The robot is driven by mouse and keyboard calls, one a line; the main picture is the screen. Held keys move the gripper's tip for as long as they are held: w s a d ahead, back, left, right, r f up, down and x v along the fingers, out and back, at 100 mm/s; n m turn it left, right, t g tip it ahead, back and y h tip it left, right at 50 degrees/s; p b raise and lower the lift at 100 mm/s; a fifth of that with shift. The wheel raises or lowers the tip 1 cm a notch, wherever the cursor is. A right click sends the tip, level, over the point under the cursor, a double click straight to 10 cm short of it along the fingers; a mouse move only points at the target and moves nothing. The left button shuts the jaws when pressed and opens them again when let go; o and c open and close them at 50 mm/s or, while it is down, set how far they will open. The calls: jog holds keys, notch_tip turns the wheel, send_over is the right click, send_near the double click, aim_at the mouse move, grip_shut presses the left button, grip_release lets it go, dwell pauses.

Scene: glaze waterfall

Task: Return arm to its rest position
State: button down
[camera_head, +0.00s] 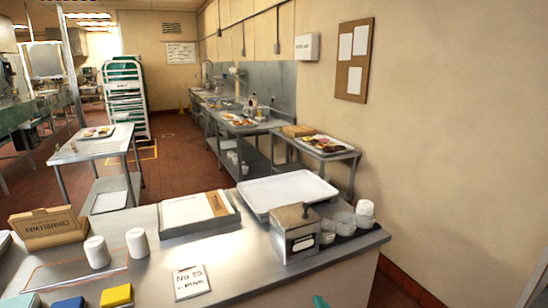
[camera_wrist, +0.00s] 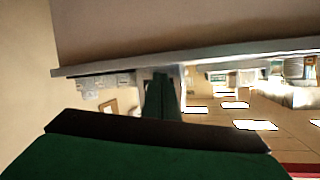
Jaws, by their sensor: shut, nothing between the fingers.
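My gripper (camera_wrist: 162,98) shows in the wrist view as two green fingers close together, shut and empty. The dark and green body behind them fills the bottom of that view. The wrist view looks upside down, with ceiling lights low in the picture and a grey counter edge across the top. In the head view only a small teal tip (camera_head: 320,301) shows at the bottom edge, in front of the counter; I cannot tell which part of my arm it is. The rest of the arm is out of view.
The steel counter (camera_head: 225,262) crosses the front. On it stand a white tray (camera_head: 288,190), a napkin dispenser (camera_head: 295,234), white cups (camera_head: 137,243), a cardboard box (camera_head: 47,229) and a framed paper tray (camera_head: 197,212). A beige wall (camera_head: 440,130) is at right.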

jog(key=s+a+f+m+h, duration=0.1)
jog(key=s+a+f+h, duration=0.15)
jog(key=s+f, duration=0.65)
jog(key=s+a+f+m+h, duration=0.1)
jog(key=s+a+f, duration=0.3)
jog(key=s+f, duration=0.55)
jog(key=s+a+r+n, duration=0.1)
jog(key=s+a+r, duration=0.2)
jog(key=s, duration=1)
jog(key=s+a+r+n+t, duration=0.1)
jog(key=s+a+r, duration=0.2)
jog(key=s, duration=1.1)
notch_tip(320, 180, up, 4)
jog(key=shift+s+a+f+n+y, duration=0.1)
jog(key=shift+s+a+n+y, duration=0.2)
jog(key=shift+a+y, duration=0.1)
